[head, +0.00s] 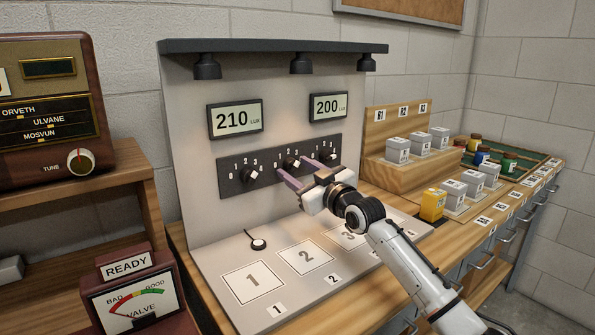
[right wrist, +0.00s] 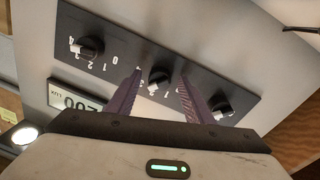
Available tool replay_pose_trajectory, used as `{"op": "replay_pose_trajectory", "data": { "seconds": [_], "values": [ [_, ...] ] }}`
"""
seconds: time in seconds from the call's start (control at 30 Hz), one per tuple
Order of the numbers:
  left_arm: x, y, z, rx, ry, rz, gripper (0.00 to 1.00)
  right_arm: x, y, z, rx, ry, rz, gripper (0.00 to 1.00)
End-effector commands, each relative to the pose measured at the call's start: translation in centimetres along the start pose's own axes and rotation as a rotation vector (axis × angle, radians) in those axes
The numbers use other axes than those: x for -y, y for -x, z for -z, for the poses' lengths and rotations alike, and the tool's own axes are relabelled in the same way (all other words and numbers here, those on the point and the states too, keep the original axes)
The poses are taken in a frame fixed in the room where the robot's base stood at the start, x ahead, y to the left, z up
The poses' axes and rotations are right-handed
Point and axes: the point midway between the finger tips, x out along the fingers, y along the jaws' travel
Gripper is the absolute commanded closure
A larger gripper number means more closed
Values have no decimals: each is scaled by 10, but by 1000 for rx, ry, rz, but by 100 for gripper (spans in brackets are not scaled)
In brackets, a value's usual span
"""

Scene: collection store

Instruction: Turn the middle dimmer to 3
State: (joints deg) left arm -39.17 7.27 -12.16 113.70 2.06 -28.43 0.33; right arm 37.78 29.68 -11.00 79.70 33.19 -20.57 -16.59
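The middle dimmer (head: 289,162) is a black knob with a white pointer on the dark dimmer panel (head: 231,184). In the right wrist view the middle dimmer (right wrist: 158,78) lies between my fingertips. My right gripper (head: 291,166) is open at it, one purple finger on each side; in the wrist view, gaps show between knob and fingers (right wrist: 160,76). I cannot tell the knob's exact setting. The left dimmer (head: 249,175) and right dimmer (head: 327,154) flank it. Displays above read 210 lux (head: 235,119) and 200 lux (head: 328,106). My left gripper is out of view.
Lamps (head: 301,64) hang from the top shelf. A brown radio (head: 50,110) and a READY meter (head: 130,290) stand at left. Grey blocks and a yellow block (head: 432,205) stand at right.

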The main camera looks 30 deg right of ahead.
Motion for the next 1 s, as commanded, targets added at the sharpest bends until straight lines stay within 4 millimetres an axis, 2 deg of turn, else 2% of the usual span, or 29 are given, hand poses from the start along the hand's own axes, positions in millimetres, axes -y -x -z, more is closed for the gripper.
{"op": "replay_pose_trajectory", "data": {
  "seconds": [0.27,0.37,0.7,0.83,1.0],
  "values": [
    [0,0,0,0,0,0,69,0,6,0,-1,-1,1,53],
    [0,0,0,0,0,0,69,0,17,-1,1,1,0,53],
    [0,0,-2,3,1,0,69,1,78,-1,1,3,1,53],
    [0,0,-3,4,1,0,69,0,94,-1,1,1,0,53],
    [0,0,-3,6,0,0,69,0,103,-1,1,0,0,53]
  ]
}}
